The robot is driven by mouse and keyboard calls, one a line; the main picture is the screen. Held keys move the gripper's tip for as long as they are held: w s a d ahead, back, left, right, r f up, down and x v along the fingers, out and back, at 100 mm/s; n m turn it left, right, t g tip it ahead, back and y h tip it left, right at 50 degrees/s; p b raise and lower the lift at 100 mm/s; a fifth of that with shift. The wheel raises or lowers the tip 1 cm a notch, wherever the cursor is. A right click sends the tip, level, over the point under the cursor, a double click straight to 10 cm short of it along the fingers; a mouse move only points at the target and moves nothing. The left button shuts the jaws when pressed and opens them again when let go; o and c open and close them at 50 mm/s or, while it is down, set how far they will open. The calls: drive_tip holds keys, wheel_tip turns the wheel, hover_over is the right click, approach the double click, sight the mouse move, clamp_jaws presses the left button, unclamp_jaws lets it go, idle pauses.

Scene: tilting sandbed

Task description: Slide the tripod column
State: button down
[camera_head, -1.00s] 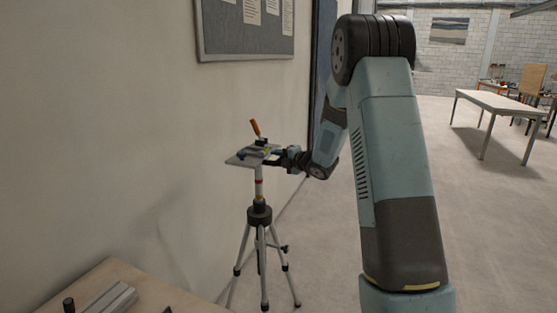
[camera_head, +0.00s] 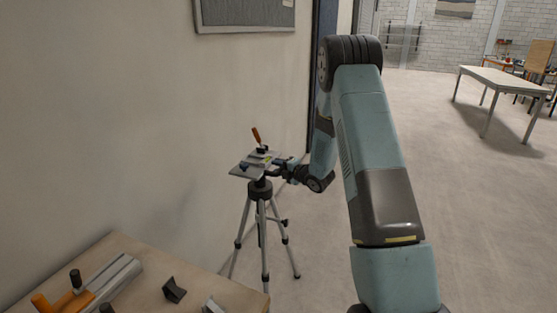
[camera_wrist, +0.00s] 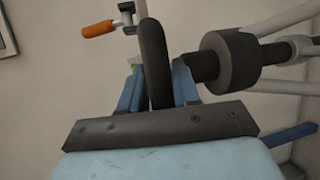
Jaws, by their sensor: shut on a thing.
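The tripod (camera_head: 262,235) stands on the floor by the wall, its pale legs spread. Its head carries a flat grey plate (camera_head: 243,171) with an orange-handled lever (camera_head: 256,135). The plate sits just above the dark collar (camera_head: 260,190), so almost none of the column shows. My gripper (camera_head: 277,166) reaches the head from the right. In the wrist view, its blue fingers are shut on a dark rounded part (camera_wrist: 154,62) of the tripod head. The orange handle (camera_wrist: 98,29) and dark collar (camera_wrist: 230,62) show on either side. The exact grip contact is partly hidden.
A wooden bench (camera_head: 140,262) with a grey metal rail and small dark parts fills the lower left. The wall (camera_head: 120,120) rises close behind the tripod. Open floor (camera_head: 450,220) lies to the right, with a white table (camera_head: 508,84) far back.

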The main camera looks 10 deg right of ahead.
drive_tip(key=shift+s+d+f, duration=0.1)
drive_tip(key=shift+f, duration=0.45)
drive_tip(key=c, duration=1)
unclamp_jaws()
drive_tip(key=shift+r, duration=0.15)
drive_tip(key=shift+s+d, duration=0.1)
drive_tip(key=v, duration=1.3)
drive_tip(key=shift+s, duration=0.2)
